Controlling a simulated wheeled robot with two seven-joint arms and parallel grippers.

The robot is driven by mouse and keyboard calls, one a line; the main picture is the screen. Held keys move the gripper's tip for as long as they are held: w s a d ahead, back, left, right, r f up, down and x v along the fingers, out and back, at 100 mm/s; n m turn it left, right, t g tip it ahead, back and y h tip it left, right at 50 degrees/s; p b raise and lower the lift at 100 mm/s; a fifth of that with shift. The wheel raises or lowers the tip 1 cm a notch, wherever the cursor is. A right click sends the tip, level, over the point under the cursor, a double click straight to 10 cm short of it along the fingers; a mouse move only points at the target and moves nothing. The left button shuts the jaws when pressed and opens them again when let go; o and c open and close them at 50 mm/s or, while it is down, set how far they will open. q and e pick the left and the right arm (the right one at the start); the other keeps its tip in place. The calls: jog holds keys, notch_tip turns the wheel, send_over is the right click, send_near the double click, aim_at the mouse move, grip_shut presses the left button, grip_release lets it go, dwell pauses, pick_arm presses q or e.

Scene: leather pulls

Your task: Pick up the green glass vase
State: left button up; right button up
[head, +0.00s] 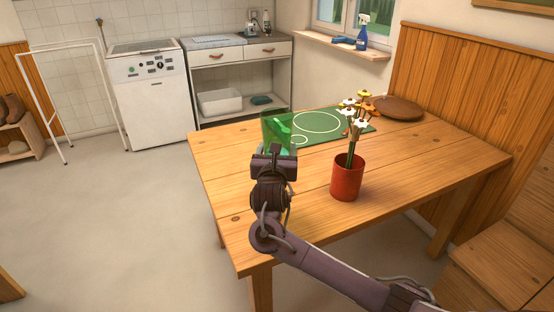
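The green glass vase (270,120) is see-through and stands upright near the table's left side. Its lower part is hidden behind my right gripper (273,152), whose arm comes in from the bottom right. The gripper points away from me at the vase. Its fingers are hidden by its own body, so I cannot tell whether they are open, shut or touching the glass. My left gripper is not in view.
A red pot (347,178) with flowers (355,112) stands right of my gripper on the wooden table (225,175). A green mat (345,125) with pale rings lies behind, near a round brown object (398,108). The table's front left is clear.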

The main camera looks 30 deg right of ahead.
aim_at(277, 132)
jog(key=shift+r+p, duration=0.65)
jog(key=shift+r, duration=2.1)
